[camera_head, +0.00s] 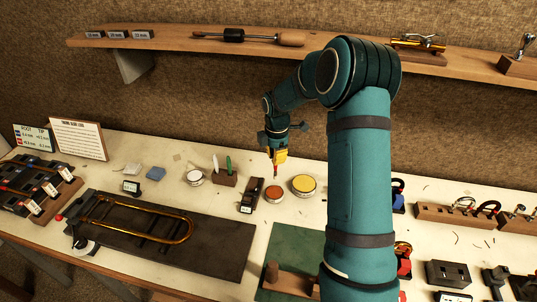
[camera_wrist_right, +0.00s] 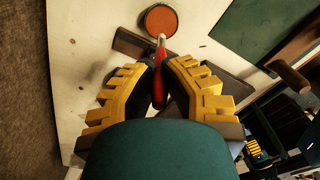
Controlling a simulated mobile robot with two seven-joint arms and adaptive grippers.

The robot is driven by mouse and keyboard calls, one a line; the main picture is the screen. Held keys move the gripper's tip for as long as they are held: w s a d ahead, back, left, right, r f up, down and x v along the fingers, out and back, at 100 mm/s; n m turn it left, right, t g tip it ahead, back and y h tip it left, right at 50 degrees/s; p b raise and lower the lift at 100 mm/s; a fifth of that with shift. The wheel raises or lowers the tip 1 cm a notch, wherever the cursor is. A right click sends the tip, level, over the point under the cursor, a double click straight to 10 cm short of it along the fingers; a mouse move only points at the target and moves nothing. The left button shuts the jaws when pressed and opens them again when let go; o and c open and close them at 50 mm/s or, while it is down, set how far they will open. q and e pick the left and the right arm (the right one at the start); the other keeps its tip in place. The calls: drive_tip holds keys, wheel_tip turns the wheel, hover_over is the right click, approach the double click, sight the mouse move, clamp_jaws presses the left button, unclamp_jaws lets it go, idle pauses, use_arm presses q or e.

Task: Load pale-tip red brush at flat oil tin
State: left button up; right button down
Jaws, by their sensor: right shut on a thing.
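My right gripper (camera_head: 278,157) reaches over the bench at the back middle. It is shut on the red brush, which hangs tip down in the head view. In the wrist view the red brush (camera_wrist_right: 158,88) sits between the yellow-backed fingers (camera_wrist_right: 160,75), its pale tip pointing at a flat round tin. This tin with reddish-brown contents (camera_head: 274,193) stands just below the brush; it also shows in the wrist view (camera_wrist_right: 160,19). The tip looks close to the tin, but I cannot tell whether they touch. My left gripper is not in view.
A yellow-filled tin (camera_head: 303,185) stands right of the reddish one. A dark labelled rest (camera_head: 248,203) is at its left. A wooden block (camera_head: 224,179) holds green and white tools, beside a pale tin (camera_head: 195,177). A dark mat (camera_head: 222,251) bears a brass slide.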

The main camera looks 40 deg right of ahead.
sight(275, 171)
drive_tip(key=shift+w+a+f, duration=0.1)
drive_tip(key=shift+f+b, duration=0.7)
drive_tip(key=shift+f, duration=0.15)
drive_tip(key=shift+f+b, duration=1.25)
drive_tip(key=shift+f, duration=0.8)
drive_tip(key=shift+f+b, duration=0.35)
drive_tip(key=shift+f, duration=0.2)
drive_tip(key=shift+r, duration=0.1)
drive_tip(key=shift+r+p, duration=2.25)
drive_tip(key=shift+r, duration=1.2)
